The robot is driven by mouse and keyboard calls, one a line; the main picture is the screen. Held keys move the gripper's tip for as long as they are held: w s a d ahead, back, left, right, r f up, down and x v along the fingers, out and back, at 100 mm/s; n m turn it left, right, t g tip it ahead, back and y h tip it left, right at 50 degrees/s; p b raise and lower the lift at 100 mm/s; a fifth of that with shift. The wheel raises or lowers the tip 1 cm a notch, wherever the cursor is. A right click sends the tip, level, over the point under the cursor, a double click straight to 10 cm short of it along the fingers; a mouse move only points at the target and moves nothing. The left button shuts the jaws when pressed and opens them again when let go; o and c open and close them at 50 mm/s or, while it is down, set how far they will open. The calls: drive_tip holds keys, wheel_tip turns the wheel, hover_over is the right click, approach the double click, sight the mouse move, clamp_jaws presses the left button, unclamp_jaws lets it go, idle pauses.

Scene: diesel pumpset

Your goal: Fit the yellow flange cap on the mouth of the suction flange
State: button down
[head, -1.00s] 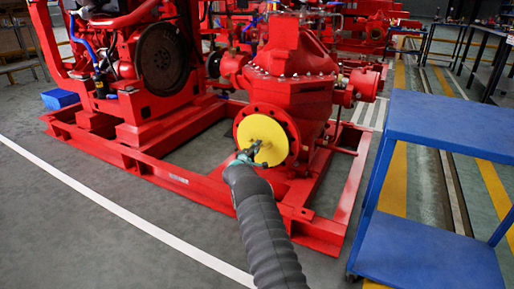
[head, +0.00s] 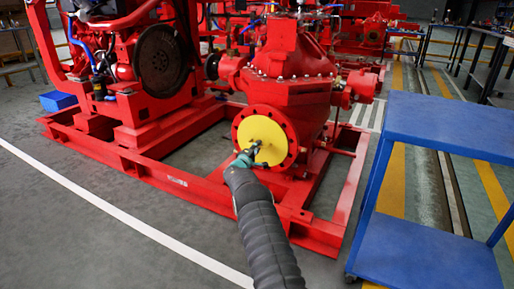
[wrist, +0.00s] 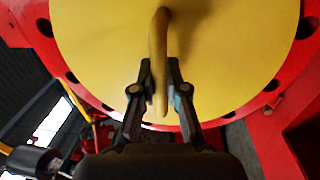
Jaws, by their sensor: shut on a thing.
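The yellow flange cap (head: 263,138) is a round disc over the mouth of the red suction flange (head: 288,126), low on the front of the pump. In the wrist view the cap (wrist: 220,50) fills the upper picture, with the flange rim and its bolt holes (wrist: 290,62) showing around it. My gripper (head: 252,154) is shut on the cap's yellow handle; in the wrist view my fingers (wrist: 160,100) stand on both sides of it. The cap looks flat to the flange and roughly centred. I cannot tell whether a thin gap stays behind it.
The red base frame (head: 180,178) runs under the pump and the engine. A blue cart (head: 430,255) stands at the right. A blue box (head: 58,99) lies on the floor at the left. The grey floor at the front left is clear.

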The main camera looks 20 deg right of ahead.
drive_tip(key=shift+r, duration=0.2)
drive_tip(key=c, duration=1.1)
unclamp_jaws()
drive_tip(key=shift+d, duration=0.1)
drive_tip(key=o, duration=0.5)
drive_tip(key=shift+f, duration=0.15)
drive_tip(key=shift+c, duration=0.2)
drive_tip(key=v, duration=0.7)
drive_tip(key=shift+s+a, duration=0.15)
drive_tip(key=shift+a, duration=0.05)
